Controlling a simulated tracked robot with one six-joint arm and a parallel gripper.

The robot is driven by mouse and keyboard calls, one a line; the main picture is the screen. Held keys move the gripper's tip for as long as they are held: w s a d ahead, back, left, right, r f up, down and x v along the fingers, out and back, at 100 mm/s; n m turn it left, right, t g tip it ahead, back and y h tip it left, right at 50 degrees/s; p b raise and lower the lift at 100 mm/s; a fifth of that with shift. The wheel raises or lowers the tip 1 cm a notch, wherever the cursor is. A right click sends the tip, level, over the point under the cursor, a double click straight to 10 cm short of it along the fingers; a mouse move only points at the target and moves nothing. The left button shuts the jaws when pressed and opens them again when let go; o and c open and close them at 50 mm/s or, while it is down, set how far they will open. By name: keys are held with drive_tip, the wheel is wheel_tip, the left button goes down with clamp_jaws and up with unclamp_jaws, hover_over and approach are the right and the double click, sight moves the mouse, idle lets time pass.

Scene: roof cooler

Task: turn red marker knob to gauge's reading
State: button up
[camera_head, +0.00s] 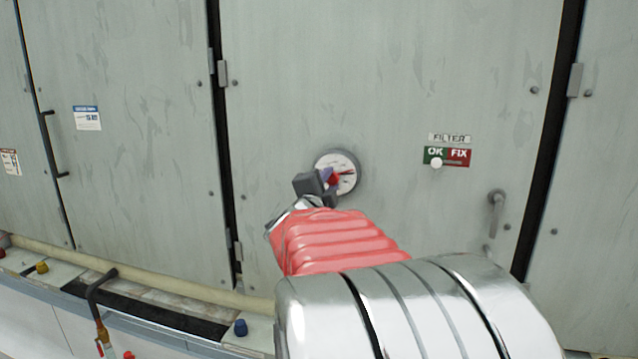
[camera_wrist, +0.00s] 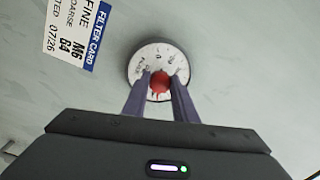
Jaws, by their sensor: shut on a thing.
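A round white gauge (camera_head: 346,163) with dark marks is mounted on the grey cabinet panel; its dial also shows in the wrist view (camera_wrist: 151,53). A red knob (camera_wrist: 159,84) sits at the dial's centre, and red also shows at the dial in the head view (camera_head: 335,178). My gripper (camera_head: 328,178) is at the dial, its two purple-grey fingers (camera_wrist: 160,88) shut on the red knob from either side. The fingers hide the dial's lower part. The dial's figures are too small to read surely, and I cannot tell the needle's reading.
A FILTER sign with a green OK and red FIX slider (camera_head: 436,163) is right of the gauge. A door handle (camera_head: 496,205) sticks out farther right. A filter card (camera_wrist: 78,30) is on the panel. A ledge below holds a blue knob (camera_head: 240,328) and a hooked tool (camera_head: 95,300).

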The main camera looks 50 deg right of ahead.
drive_tip(key=shift+w+a+f+m, duration=0.1)
drive_tip(key=shift+m, duration=0.55)
drive_tip(key=shift+w+f+m, duration=0.1)
drive_tip(key=shift+m, duration=0.55)
drive_tip(key=o, duration=1)
drive_tip(key=shift+s+r, duration=0.1)
drive_tip(key=shift+o, duration=0.2)
drive_tip(key=v, duration=1.3)
drive_tip(key=shift+a, duration=0.35)
drive_tip(key=shift+s, duration=0.1)
